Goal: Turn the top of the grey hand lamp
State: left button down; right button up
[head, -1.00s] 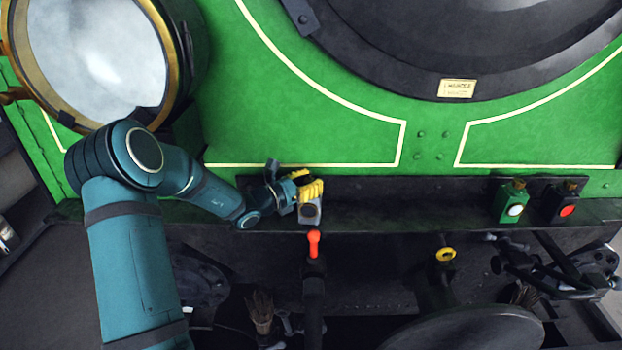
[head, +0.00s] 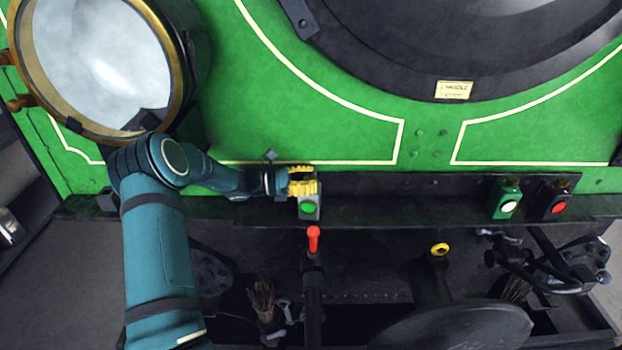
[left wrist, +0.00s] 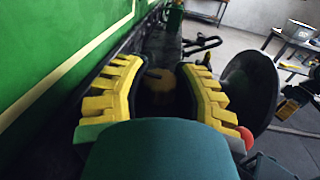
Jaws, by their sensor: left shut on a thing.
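The grey hand lamp (head: 309,208) stands on the dark ledge below the green tram front, and its lens shows green. My left gripper (head: 302,181), with yellow ribbed fingers, is shut on the lamp's top from above and covers it in the head view. In the left wrist view the yellow fingers (left wrist: 160,88) stand on both sides of the lamp's top (left wrist: 158,80), which is dark and partly hidden. My right gripper is in neither view.
A green lamp (head: 507,203) with a white lens and a black lamp (head: 556,206) with a red lens stand farther right on the ledge (head: 420,208). A red-topped lever (head: 313,240) rises in front of the grey lamp. A round buffer (head: 455,330) is at lower right.

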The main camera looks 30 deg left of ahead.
aim_at(311, 178)
pick_arm(q)
jog(key=c, duration=0.6)
grip_release()
jog(key=shift+c, duration=0.2)
notch_tip(311, 178, up, 10)
dwell(0.5)
